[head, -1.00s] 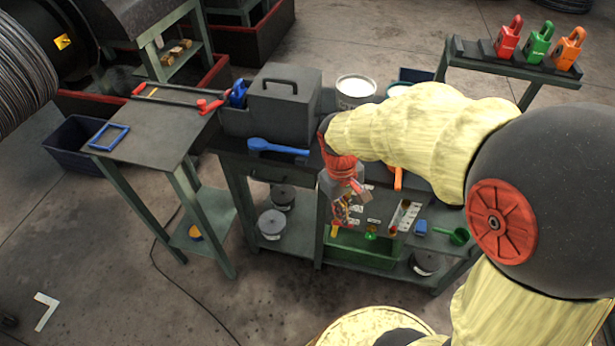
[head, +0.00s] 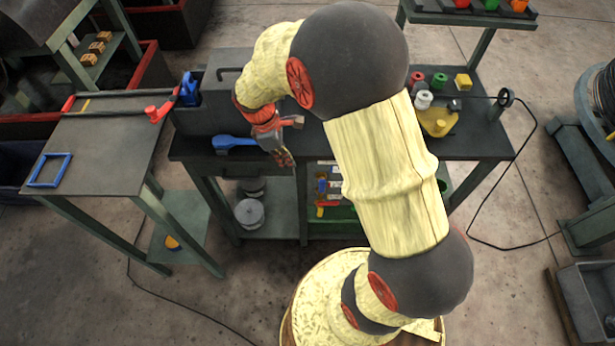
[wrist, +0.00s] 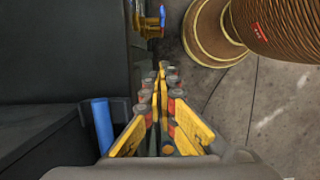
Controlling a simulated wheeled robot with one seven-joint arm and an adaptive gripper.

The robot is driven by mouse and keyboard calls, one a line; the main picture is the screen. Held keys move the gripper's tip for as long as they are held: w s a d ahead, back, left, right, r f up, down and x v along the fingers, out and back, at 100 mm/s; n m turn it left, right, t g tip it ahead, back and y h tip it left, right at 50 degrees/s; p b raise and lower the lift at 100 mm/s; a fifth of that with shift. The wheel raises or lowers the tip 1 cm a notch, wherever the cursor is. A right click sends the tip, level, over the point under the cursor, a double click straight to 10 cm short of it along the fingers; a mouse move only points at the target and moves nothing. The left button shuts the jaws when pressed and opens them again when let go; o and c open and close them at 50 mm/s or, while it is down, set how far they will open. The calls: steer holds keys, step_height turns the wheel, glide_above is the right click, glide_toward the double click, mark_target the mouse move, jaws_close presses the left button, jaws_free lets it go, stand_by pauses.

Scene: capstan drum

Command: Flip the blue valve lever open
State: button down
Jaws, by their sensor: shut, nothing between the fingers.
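A blue lever-like handle (head: 235,142) with a rounded left end lies along the front edge of the workbench, just left of my gripper (head: 285,159). A blue bar (wrist: 102,125), apparently the same handle, shows at lower left in the wrist view. A brass-coloured fitting (wrist: 150,25) with a small blue part sticks out from the bench front, beyond my fingertips. I cannot tell for certain which blue part is the valve lever. My gripper, also in the wrist view (wrist: 164,72), is shut and empty. It points down in front of the bench edge, apart from the brass-coloured fitting.
A grey box (head: 222,85) stands on the bench behind the handle. A side table (head: 98,152) with a blue frame (head: 50,170) stands left. Small coloured parts show under the bench top, partly hidden by my arm. Open floor lies in front of the bench.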

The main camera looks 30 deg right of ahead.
mark_target(322, 182)
steer(key=shift+f, duration=0.15)
steer(key=s+d+f+b, duration=0.3)
steer(key=d+f, duration=0.2)
steer(key=f, duration=0.4)
steer(key=shift+s+d+f, duration=0.2)
steer(key=shift+s, duration=0.15)
steer(key=shift+s+d+r+y+p, duration=0.1)
steer(key=shift+d+r+y+p, duration=0.05)
steer(key=shift+y+p, duration=0.15)
